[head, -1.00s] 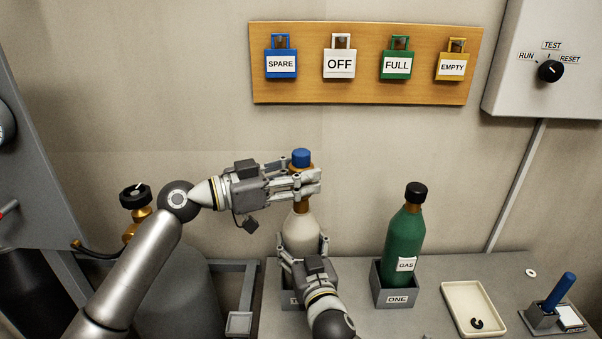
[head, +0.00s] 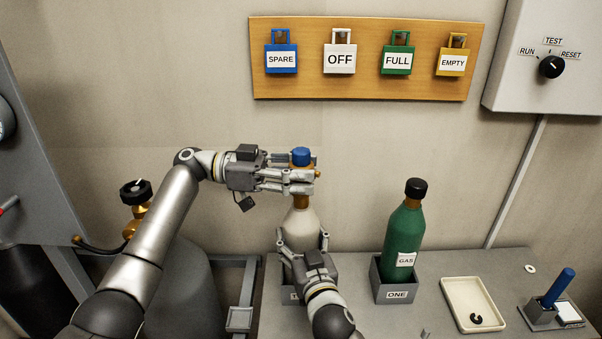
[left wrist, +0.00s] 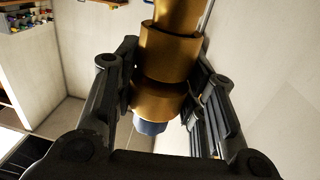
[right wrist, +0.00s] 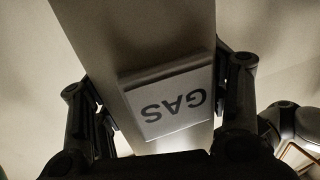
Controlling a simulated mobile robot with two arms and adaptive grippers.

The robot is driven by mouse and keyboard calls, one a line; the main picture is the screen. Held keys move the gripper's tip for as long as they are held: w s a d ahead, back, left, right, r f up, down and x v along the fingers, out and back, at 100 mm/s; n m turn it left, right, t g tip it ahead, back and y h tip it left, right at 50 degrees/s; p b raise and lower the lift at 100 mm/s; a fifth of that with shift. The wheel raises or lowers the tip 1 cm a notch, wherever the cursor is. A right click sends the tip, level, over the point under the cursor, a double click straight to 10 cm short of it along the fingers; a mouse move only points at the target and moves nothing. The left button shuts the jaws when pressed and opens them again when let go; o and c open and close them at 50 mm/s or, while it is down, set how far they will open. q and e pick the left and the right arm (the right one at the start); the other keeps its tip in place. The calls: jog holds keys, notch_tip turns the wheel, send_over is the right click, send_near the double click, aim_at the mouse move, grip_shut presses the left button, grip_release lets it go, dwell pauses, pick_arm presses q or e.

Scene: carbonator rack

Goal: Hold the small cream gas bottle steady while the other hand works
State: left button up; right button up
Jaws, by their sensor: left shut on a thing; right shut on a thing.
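The small cream gas bottle (head: 301,229) stands upright in a grey square holder (head: 289,297) on the bench. It has a brass neck (head: 302,202) and a blue cap (head: 301,157). My left gripper (head: 305,178) is shut on the brass neck just below the cap. The left wrist view shows the brass neck (left wrist: 160,100) between its fingers, with the blue cap (left wrist: 150,127) beyond. My right gripper (head: 303,245) is shut around the bottle's cream body from the front. The right wrist view shows the body and its GAS label (right wrist: 172,100) between the fingers.
A green gas bottle (head: 403,232) with a black cap stands in holder ONE (head: 396,295) to the right. A cream tray (head: 461,287) holds a small dark C-shaped piece. A blue-handled item (head: 559,288) stands at far right. A brass valve with black knob (head: 135,192) is behind my left arm.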

aim_at(301, 150)
pick_arm(q)
jog(key=shift+a+g, duration=0.1)
jog(key=shift+g, duration=0.2)
jog(key=o, duration=1.2)
jog(key=shift+m, duration=0.3)
jog(key=shift+r, duration=2.3)
